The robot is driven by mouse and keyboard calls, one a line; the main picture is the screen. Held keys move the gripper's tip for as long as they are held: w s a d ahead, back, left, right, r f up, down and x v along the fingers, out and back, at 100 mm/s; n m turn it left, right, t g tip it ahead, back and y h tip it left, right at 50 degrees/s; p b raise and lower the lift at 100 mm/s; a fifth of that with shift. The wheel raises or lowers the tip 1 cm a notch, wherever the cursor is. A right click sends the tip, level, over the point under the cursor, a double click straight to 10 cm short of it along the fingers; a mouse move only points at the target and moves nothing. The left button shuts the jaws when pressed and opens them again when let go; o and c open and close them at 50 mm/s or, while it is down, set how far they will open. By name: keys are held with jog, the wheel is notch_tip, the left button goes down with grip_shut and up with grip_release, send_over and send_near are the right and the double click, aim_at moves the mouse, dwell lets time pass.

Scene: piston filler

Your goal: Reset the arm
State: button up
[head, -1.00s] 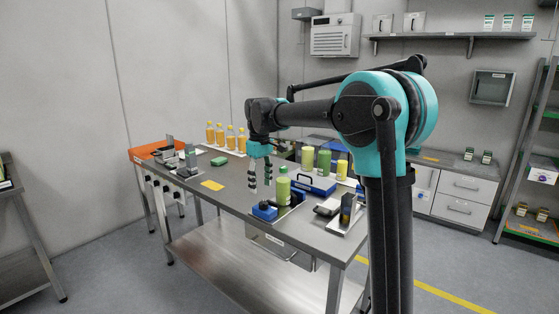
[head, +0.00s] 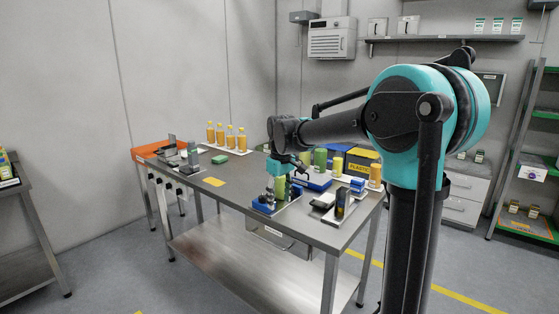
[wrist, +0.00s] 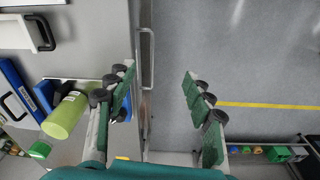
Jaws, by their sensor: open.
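My gripper (wrist: 160,100) is open and empty in the wrist view, its green-padded fingers spread over the table's edge and the grey floor. In the head view my gripper (head: 290,182) hangs low at the near edge of the steel table (head: 250,206), partly overlapping a green bottle (head: 280,187). A green bottle with a green cap (wrist: 66,114) lies just left of the fingers in the wrist view, apart from the gap between them.
Several orange bottles (head: 229,135) stand at the back left. A yellow bin marked PLASTIC (head: 362,165) is behind the table. Open floor lies beyond the table edge.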

jog(key=s+d+f+m+t, duration=0.1)
jog(key=s+d+f+m, duration=0.3)
jog(key=s+d+f, duration=0.5)
jog(key=s+d+f+m+t, duration=0.2)
jog(key=s+d+f+m, duration=0.2)
jog(key=s+d+f, duration=0.5)
jog(key=s+d, duration=0.1)
jog(key=s, duration=0.5)
jog(key=shift+f, duration=0.1)
